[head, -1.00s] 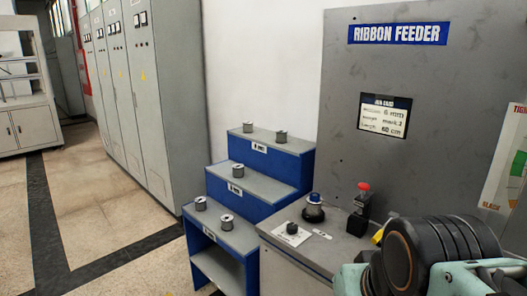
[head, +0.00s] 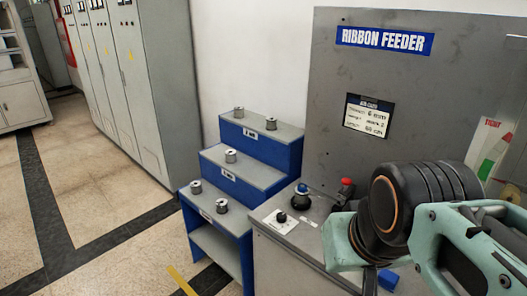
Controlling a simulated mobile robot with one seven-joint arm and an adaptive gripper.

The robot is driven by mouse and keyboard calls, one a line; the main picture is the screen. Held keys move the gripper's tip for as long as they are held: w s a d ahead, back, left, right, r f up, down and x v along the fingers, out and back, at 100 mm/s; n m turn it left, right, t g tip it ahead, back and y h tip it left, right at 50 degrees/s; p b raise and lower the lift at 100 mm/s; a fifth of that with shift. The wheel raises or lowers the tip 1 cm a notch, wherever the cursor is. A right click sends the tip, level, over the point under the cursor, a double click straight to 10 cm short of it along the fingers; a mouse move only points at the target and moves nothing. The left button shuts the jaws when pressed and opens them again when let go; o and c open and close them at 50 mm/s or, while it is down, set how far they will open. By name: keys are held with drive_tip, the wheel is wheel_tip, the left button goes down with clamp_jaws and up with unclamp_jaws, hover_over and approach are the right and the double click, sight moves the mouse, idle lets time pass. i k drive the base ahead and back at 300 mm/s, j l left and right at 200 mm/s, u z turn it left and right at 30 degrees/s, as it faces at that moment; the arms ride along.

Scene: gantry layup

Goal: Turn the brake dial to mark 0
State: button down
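The likely brake dial is a small black knob (head: 281,217) on a white plate (head: 280,222) on top of the grey cabinet of the ribbon feeder. The plate's marks and the knob's pointer are too small to read. My arm, teal and black, comes in from the lower right, to the right of the knob and apart from it. The fingers of my gripper cannot be made out. A card (head: 367,116) on the feeder's upright panel shows small print, with a line that seems to read mark 2.
A black part with a blue top (head: 301,195) and a red-topped black post (head: 345,189) stand right of the knob. Blue steps (head: 262,150) with several spools are to the left. A white pointer panel (head: 492,147) is at right. Floor at left is clear.

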sight(281, 218)
drive_tip(key=i+j+z, duration=0.6)
drive_tip(key=j+z, duration=0.2)
